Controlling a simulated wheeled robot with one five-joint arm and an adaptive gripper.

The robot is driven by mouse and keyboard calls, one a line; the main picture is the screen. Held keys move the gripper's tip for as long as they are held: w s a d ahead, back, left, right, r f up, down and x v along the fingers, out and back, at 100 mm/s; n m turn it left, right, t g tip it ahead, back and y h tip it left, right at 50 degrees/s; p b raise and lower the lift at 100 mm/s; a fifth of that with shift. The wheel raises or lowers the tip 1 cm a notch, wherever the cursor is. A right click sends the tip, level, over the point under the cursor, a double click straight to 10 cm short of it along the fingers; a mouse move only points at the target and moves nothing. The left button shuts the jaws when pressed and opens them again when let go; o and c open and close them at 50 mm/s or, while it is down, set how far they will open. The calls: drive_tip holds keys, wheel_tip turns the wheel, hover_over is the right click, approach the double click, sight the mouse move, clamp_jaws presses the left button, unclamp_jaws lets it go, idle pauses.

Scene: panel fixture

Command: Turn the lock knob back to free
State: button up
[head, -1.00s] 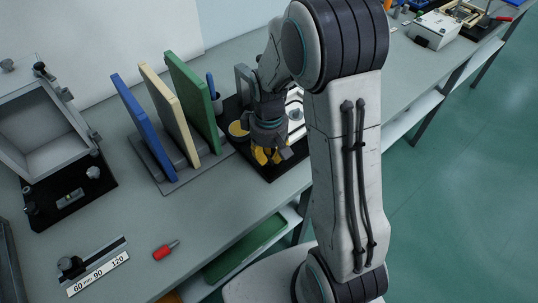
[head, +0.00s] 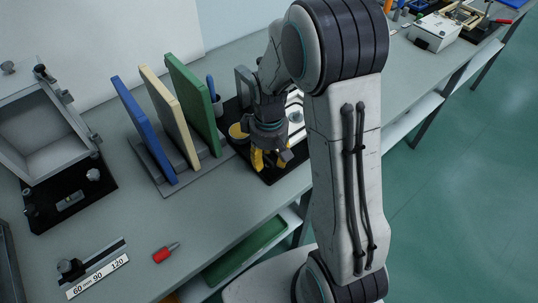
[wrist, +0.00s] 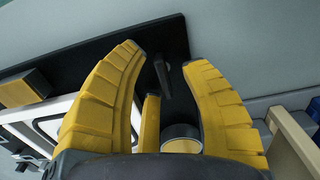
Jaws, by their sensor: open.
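My gripper (head: 269,160) is low over the black base plate (head: 273,176) of the panel fixture, with its yellow fingers pointing down. In the wrist view my gripper (wrist: 163,58) is open, with a finger on each side of a thin dark bar-shaped part (wrist: 162,76) on the black plate. This part looks like the lock knob's handle. Clear gaps show between it and both fingers, and nothing is held. In the head view the gripper hides it. A white panel (head: 295,117) stands behind the gripper. A round yellow-topped part (wrist: 181,146) shows between the fingers, near the palm.
Upright blue (head: 144,130), cream (head: 169,115) and green (head: 194,104) boards stand in a rack left of the fixture. A yellow block (wrist: 22,88) is left of the fingers in the wrist view. A red-handled tool (head: 164,254) lies on the bench, whose front strip is mostly clear.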

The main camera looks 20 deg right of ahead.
wheel_tip(320, 180, up, 12)
idle(0.6)
idle(0.5)
drive_tip(key=s+f+m+p, duration=0.1)
drive_tip(key=s+m, duration=0.3)
drive_tip(key=s, duration=0.6)
drive_tip(key=s+r+t+p, duration=0.3)
drive_tip(key=s+r, duration=0.3)
drive_tip(key=r, duration=0.2)
drive_tip(key=shift+s+a, duration=0.15)
drive_tip(key=shift+s, duration=0.1)
idle(0.3)
